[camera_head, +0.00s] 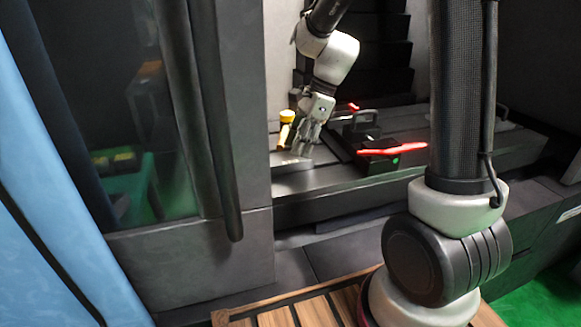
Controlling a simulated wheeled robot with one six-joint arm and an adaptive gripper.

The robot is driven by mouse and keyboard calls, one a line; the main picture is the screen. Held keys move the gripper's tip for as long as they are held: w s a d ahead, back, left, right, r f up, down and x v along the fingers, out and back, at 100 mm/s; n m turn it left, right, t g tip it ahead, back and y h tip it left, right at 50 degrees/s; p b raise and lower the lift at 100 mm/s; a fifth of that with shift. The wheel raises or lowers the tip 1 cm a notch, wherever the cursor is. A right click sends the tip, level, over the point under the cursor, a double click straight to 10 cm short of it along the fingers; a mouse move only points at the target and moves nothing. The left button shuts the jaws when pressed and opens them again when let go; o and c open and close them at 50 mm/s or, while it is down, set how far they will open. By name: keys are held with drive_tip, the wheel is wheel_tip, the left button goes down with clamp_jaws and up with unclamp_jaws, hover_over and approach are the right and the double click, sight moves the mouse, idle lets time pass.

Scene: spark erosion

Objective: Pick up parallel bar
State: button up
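A pale grey metal bar (293,165), which looks like the parallel bar, lies flat near the front edge of the dark machine table (340,178). My gripper (303,152) points down right above the bar, reached in through the machine opening. Its fingertips are at or just over the bar and overlap it in this view. I cannot tell whether they touch it, or how far apart the fingers are. Part of the bar's far side is hidden behind the fingers.
To the right are a black block with a red strip (393,150) and a black handle (362,115). A dark door panel (240,110) bounds the opening on the left. A wooden slatted platform (300,312) lies below.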

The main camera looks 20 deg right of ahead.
sight(291, 161)
drive_tip(key=x, duration=0.5)
drive_tip(key=shift+d+f, duration=0.1)
drive_tip(key=shift+w, duration=0.1)
clamp_jaws()
